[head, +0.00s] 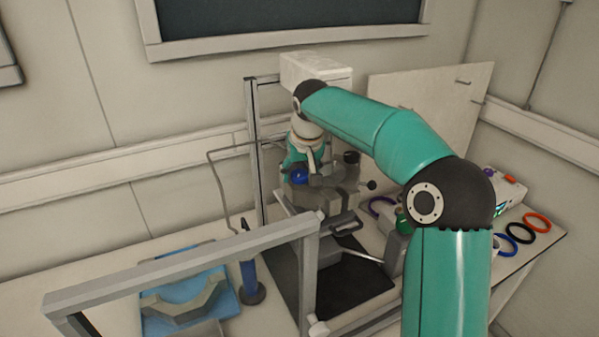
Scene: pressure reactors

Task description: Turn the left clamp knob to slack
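The grey pressure reactor (322,197) stands on the bench inside a metal frame. A blue round knob (299,176) shows on its left side, and a small black knob (371,185) sticks out on its right. I cannot tell for certain which of these is the left clamp knob. My teal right arm reaches over from the lower right and bends down at the reactor. My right gripper (312,162) is at the reactor's top left, just above the blue knob. Its fingers are small and partly hidden, so contact and opening are unclear. My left gripper is out of view.
A metal frame bar (190,262) crosses the front left. Behind it are a blue tray (215,303) with a grey curved part and a dark blue upright cylinder (250,280). Coloured rings (537,222) lie at the right. A pale panel (430,110) stands behind.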

